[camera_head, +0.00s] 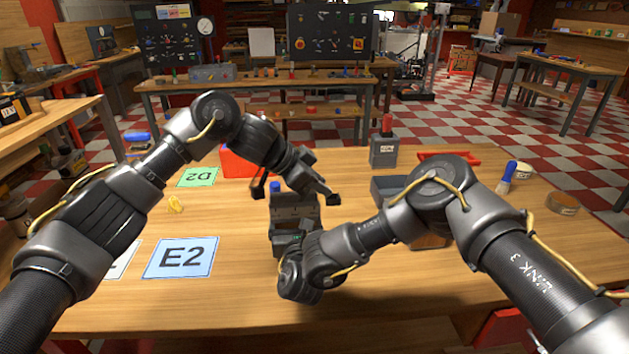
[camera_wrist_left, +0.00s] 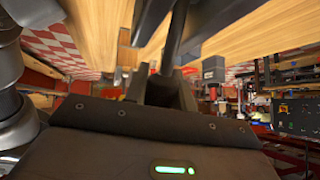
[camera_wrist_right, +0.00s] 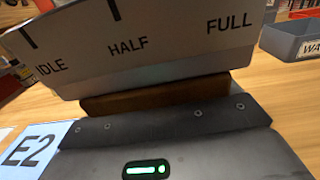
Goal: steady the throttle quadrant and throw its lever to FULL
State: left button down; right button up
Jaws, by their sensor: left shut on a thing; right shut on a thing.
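The throttle quadrant (camera_head: 293,212) is a grey unit standing on the table between my arms. In the right wrist view its pale plate (camera_wrist_right: 130,45) fills the top, marked IDLE, HALF and FULL from left to right. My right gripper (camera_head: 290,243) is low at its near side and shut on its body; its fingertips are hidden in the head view. My left gripper (camera_head: 295,193) is above the quadrant, coming down from behind it, and shut on the lever. The lever is mostly hidden, so I cannot tell which mark it stands at.
A grey bin (camera_head: 388,188) stands right of the quadrant, partly behind my right arm. A grey box with a red knob (camera_head: 384,152) and a red tray (camera_head: 452,156) are behind. The E2 card (camera_head: 181,258) and D2 card (camera_head: 197,177) lie left. The front middle is bare.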

pick_arm(q)
jog(key=shift+f, duration=0.15)
dwell(0.3)
jog(key=c, duration=1.1)
grip_release()
jog(key=shift+d, duration=0.1)
jog(key=shift+c, duration=0.2)
jog(key=v, duration=1.2)
jog(key=shift+d, duration=0.1)
pick_arm(e)
jog(key=o, duration=1.1)
jog(key=shift+c, duration=0.2)
